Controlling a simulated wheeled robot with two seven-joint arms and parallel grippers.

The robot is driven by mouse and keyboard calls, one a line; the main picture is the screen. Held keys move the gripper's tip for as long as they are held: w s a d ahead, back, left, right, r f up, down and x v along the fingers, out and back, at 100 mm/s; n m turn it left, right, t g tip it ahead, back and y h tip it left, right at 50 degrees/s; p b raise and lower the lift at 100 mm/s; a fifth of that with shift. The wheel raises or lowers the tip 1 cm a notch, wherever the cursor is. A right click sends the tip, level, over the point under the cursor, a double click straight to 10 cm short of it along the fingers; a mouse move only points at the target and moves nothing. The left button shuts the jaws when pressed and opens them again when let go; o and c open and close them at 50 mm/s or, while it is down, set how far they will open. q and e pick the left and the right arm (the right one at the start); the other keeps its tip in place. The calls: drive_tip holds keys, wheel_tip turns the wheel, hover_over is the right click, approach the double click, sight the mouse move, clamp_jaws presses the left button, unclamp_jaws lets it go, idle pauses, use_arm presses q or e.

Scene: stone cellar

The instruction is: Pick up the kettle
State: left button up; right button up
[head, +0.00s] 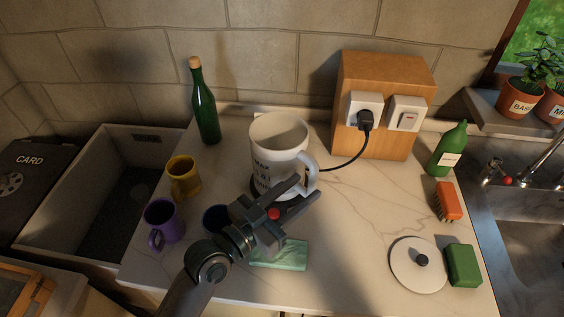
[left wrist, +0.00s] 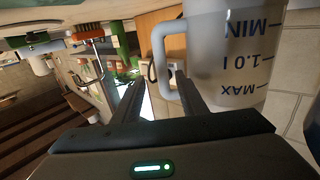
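The kettle (head: 277,150) is a white, lidless jug with dark level marks. It stands upright on a dark base at the middle of the counter, with its handle (head: 311,168) toward the front right. My left gripper (head: 302,191) is open, its fingers reaching up to the handle from the front. In the left wrist view the kettle (left wrist: 232,55) appears upside down at the right. Its handle (left wrist: 159,60) shows between and beyond the two spread fingers (left wrist: 163,97); I see no grip on it. My right gripper is not in view.
A blue mug (head: 212,217) sits partly behind my left arm, with yellow (head: 184,180) and purple (head: 162,223) mugs to its left. A green bottle (head: 205,110) stands behind. A cord (head: 345,163) runs to a wooden socket block (head: 385,75). A white lid (head: 408,272) lies front right.

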sight(310, 181)
use_arm(q)
drive_tip(key=shift+w+d+p, duration=0.4)
drive_tip(key=p+x, duration=0.1)
drive_tip(key=x, duration=0.2)
drive_tip(key=shift+a, duration=0.1)
drive_tip(key=shift+w+d+f+p, duration=0.15)
drive_tip(key=shift+w+d+p, duration=0.15)
drive_tip(key=shift+w+d, duration=0.2)
drive_tip(key=shift+c, duration=0.4)
clamp_jaws()
idle(0.3)
